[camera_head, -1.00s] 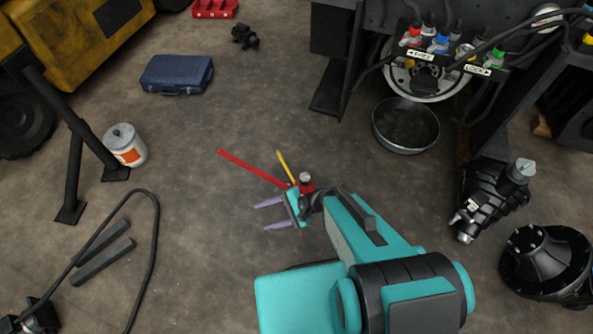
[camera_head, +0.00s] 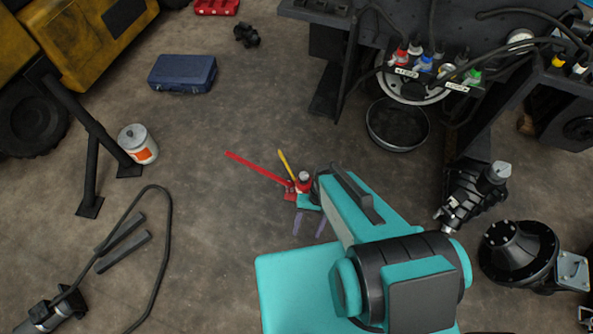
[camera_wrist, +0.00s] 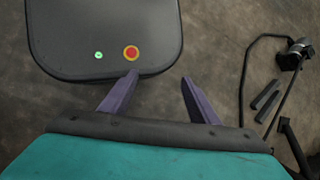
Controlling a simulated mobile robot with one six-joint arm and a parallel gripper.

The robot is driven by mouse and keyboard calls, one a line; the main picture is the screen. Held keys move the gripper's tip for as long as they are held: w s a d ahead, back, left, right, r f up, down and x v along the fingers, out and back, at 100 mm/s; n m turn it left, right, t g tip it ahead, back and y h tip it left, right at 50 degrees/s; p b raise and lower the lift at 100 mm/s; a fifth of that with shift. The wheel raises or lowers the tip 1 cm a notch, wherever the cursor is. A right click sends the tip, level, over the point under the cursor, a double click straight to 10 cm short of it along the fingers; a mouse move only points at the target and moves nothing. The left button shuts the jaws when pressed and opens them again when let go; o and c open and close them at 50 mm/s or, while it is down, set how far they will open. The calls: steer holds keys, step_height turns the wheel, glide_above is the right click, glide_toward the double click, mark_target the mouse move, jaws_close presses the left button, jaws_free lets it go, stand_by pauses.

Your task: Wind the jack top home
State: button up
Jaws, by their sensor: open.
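A red bottle jack (camera_head: 304,183) with a pale round top stands on the floor, partly hidden behind my arm. A long red bar (camera_head: 255,168) reaches from it to the upper left, and a yellow bar (camera_head: 287,164) rises beside it. My gripper (camera_head: 309,224) is open and empty, its two purple fingers apart and pointing down the picture, just below the jack in the head view. In the wrist view my gripper (camera_wrist: 158,88) has its fingers spread over bare floor and the edge of my dark base. The jack does not show in the wrist view.
A black round pan (camera_head: 397,127) lies under the forklift frame. A dark gearbox-like part (camera_head: 468,196) and a black flanged housing (camera_head: 519,250) are at the right.

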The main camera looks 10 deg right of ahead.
steer(key=s+d+r+n+h+p, duration=0.1)
steer(key=d+r+n+h+p, duration=0.1)
steer(key=d+r+h+p, duration=0.1)
steer(key=d+r+p, duration=0.1)
steer(key=d+r, duration=0.1)
steer(key=d, duration=0.1)
steer(key=shift+d+r+g, duration=0.2)
steer(key=shift+d+g, duration=0.15)
steer(key=shift+g, duration=0.05)
steer(key=c, duration=0.6)
steer(key=shift+s, duration=0.1)
steer(key=shift+a+n, duration=0.15)
steer(key=shift+n, duration=0.15)
